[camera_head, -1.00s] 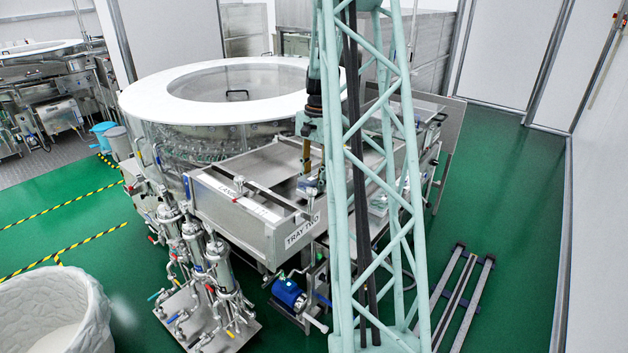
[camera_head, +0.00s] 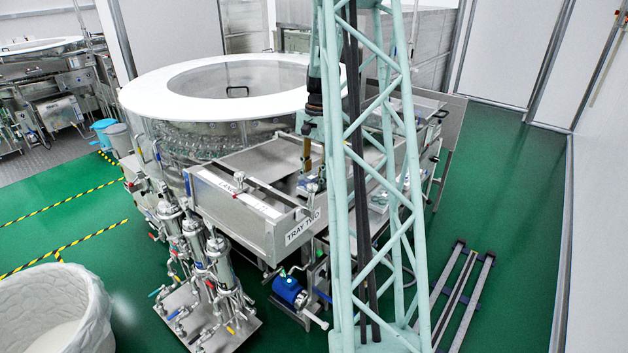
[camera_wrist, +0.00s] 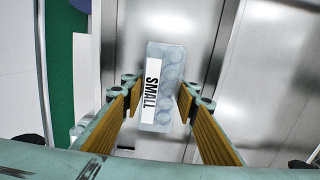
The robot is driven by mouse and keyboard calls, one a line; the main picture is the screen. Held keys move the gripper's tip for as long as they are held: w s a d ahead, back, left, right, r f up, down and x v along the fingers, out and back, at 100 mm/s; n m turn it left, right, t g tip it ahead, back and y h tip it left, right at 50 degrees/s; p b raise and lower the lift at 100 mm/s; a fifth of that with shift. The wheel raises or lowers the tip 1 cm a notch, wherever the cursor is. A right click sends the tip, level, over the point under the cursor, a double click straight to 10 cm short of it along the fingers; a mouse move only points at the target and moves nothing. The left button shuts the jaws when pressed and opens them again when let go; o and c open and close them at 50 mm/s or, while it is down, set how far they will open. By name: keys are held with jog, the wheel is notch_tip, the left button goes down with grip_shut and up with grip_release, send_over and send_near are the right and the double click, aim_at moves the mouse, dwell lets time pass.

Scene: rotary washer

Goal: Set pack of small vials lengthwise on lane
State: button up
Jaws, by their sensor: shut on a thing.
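The pack of small vials (camera_wrist: 172,88) is a clear block with a white label reading SMALL. In the wrist view it sits between the two yellow-padded fingers of my gripper (camera_wrist: 157,90), which is shut on it. The pack's long side runs up and down the picture. Behind it is a bare steel surface (camera_wrist: 120,40); I cannot tell whether the pack touches it. In the head view, the steel lane unit (camera_head: 232,200) stands in front of the round washer, with a lane label on its left part. My gripper there is mostly hidden by my lattice column.
The round washer with a white ring top (camera_head: 140,95) stands behind the lane unit. A sign reading TRAY TWO (camera_head: 302,226) is on the unit's front end. Filter housings (camera_head: 195,240) and a blue pump (camera_head: 288,291) stand before it.

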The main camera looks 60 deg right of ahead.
aim_at(316, 172)
jog(key=shift+f, duration=0.3)
jog(key=o, duration=1)
jog(key=shift+c, duration=0.2)
jog(key=shift+r, duration=0.2)
jog(key=shift+d+r, duration=0.2)
jog(key=shift+r, duration=1.75)
jog(key=shift+d+r, duration=0.25)
jog(key=shift+r, duration=1.65)
jog(key=shift+d+r, duration=0.2)
jog(key=shift+r, duration=1.75)
